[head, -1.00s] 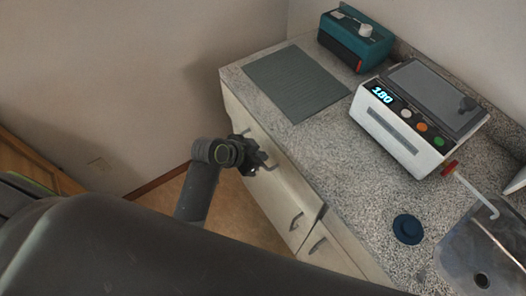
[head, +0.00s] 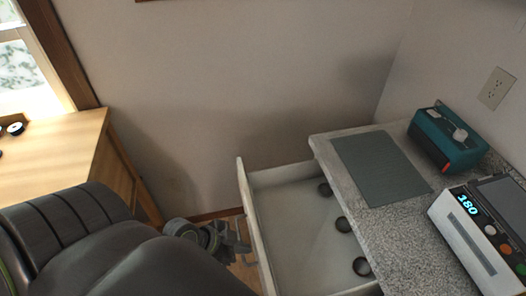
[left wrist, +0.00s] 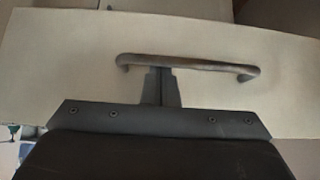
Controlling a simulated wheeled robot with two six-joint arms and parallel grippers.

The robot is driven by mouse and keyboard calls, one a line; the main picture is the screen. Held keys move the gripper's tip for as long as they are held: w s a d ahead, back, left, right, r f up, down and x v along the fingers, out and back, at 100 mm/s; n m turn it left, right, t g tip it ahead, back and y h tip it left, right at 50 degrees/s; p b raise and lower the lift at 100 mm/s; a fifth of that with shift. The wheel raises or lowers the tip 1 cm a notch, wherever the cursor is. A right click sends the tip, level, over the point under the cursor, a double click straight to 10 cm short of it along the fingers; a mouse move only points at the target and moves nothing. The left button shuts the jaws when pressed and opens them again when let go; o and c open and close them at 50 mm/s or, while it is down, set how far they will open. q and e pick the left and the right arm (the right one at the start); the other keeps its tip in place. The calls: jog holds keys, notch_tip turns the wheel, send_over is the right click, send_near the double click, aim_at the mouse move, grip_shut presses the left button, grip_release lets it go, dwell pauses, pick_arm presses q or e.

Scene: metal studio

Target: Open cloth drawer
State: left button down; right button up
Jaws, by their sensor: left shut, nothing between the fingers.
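The drawer (head: 300,228) is pulled out from under the granite counter in the head view. Its white inside shows several dark round objects along the right side. My left gripper (head: 238,240) is at the outside of the drawer's front panel (head: 252,222). In the left wrist view the bar handle (left wrist: 190,63) runs across the drawer front, and the closed fingers of my left gripper (left wrist: 160,72) reach up to it, with nothing between them. I cannot tell whether they touch the handle. My right gripper is not in view.
The granite counter (head: 400,225) holds a grey-green mat (head: 380,167), a teal device (head: 447,138) and a white device with a display reading 180 (head: 470,232). A wooden desk (head: 55,150) stands at the left below a window. A narrow strip of floor lies beside the drawer.

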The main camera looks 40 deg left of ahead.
pick_arm(q)
jog(key=shift+s+a, duration=0.8)
jog(key=shift+s, duration=0.25)
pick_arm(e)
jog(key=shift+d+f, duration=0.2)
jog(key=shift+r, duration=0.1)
